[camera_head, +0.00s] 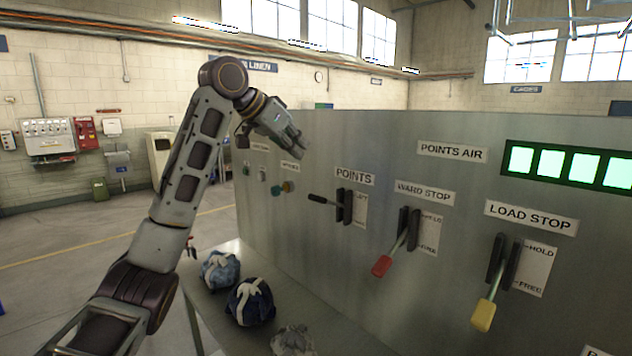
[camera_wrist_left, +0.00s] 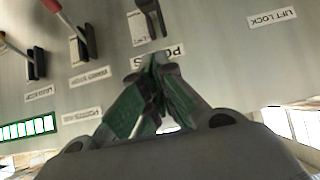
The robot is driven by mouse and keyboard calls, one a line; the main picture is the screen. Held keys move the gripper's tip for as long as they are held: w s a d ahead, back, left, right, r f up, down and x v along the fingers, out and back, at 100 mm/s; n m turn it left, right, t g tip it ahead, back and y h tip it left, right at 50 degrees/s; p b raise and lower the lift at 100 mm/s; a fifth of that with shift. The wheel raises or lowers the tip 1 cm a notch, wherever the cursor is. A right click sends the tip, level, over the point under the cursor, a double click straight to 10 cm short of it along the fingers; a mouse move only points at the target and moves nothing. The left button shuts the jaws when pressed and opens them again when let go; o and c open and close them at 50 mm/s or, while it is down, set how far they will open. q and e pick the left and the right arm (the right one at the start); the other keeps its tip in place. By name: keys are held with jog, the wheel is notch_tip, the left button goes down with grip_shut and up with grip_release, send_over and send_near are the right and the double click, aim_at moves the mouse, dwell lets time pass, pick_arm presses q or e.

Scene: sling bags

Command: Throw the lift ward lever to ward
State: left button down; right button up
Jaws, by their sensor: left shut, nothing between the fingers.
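The grey panel (camera_head: 400,140) carries several levers. I cannot read a label saying lift ward in either view. The points lever (camera_head: 322,200) has a black handle pointing left. The ward stop lever (camera_head: 385,262) has a red handle pointing down. The load stop lever (camera_head: 484,312) has a yellow handle pointing down. In the left wrist view a label (camera_wrist_left: 272,17) seems to read lift lock; its lever is out of frame. My left gripper (camera_head: 299,147) is shut and empty in front of the panel's upper far part. Its green-padded fingers (camera_wrist_left: 156,62) overlap the points label.
Small knobs (camera_head: 277,190) sit at the panel's far end. Blue bags (camera_head: 249,302) and a grey bag (camera_head: 293,341) lie on a metal table (camera_head: 232,252) below the panel. Green lit windows (camera_head: 552,164) are at upper right. Open floor (camera_head: 60,290) lies left.

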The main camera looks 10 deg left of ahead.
pick_arm(q)
jog(key=p+x, duration=0.2)
jog(key=x, duration=0.7)
jog(key=shift+w+d+f+p, duration=0.15)
jog(key=shift+w+p, duration=0.05)
jog(key=shift+p, duration=0.1)
jog(key=shift+w+f, duration=0.15)
jog(key=shift+f, duration=0.45)
jog(key=shift+s+a+f+p, duration=0.3)
jog(key=shift+s+f, duration=0.15)
jog(key=shift+f, duration=0.3)
jog(key=shift+s+a+f, duration=0.1)
jog(key=shift+s+f, duration=0.1)
jog(key=shift+f, duration=0.4)
pick_arm(e)
jog(key=shift+a+r, duration=0.2)
jog(key=shift+r, duration=0.65)
jog(key=shift+a+r, duration=0.2)
jog(key=shift+r, duration=0.6)
pick_arm(q)
jog(key=shift+f, duration=0.1)
pick_arm(e)
jog(key=shift+d+f, duration=0.1)
jog(key=shift+d, duration=0.2)
